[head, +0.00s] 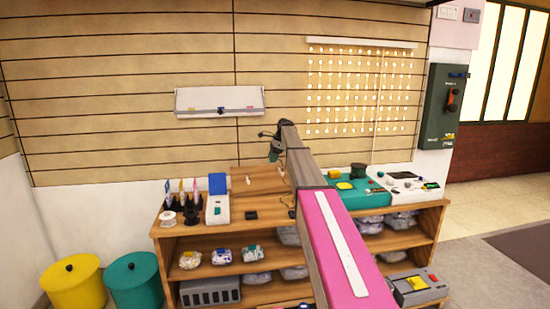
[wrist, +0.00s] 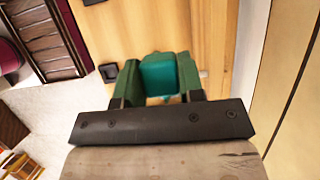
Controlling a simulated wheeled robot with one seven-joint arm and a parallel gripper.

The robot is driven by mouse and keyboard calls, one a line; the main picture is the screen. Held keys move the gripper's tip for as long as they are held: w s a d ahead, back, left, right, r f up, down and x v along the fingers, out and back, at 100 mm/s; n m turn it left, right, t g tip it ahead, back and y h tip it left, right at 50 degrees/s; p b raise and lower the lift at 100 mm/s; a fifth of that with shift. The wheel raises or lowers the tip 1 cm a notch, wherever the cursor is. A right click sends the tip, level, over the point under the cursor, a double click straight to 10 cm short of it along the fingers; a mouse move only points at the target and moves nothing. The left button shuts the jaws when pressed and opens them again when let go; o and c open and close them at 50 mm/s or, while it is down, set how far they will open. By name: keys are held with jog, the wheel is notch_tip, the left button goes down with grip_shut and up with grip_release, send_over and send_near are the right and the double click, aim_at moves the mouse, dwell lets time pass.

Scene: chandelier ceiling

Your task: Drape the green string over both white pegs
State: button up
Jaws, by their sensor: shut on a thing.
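My gripper (head: 274,152) is raised above the wooden shelf top, in front of the slatted wall. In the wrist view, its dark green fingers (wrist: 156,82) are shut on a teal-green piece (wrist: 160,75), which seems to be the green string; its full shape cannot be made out. A small white peg (head: 248,180) stands on the wooden board at the back of the shelf top. Another small light mark (head: 281,172), perhaps the second peg, shows right of it, close to my arm. A small pale spot (wrist: 203,74) lies right of the fingers in the wrist view; I cannot tell whether it is a peg.
Left on the top are a pen holder (head: 183,204), spools and a blue-and-white box (head: 217,200). A small dark square (wrist: 108,72) lies near the fingers.

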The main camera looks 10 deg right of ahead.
jog(key=a+f, duration=0.2)
jog(key=a, duration=0.7)
jog(key=shift+a, duration=0.25)
jog(key=shift+a, duration=0.2)
dwell(0.3)
jog(key=a+f, duration=0.1)
jog(key=a, duration=0.8)
jog(key=shift+f, duration=0.25)
jog(key=shift+a, duration=0.1)
dwell(0.4)
jog(key=s+a+f, duration=0.3)
jog(key=s+f, duration=0.1)
jog(key=f, duration=0.3)
jog(key=shift+f, duration=0.25)
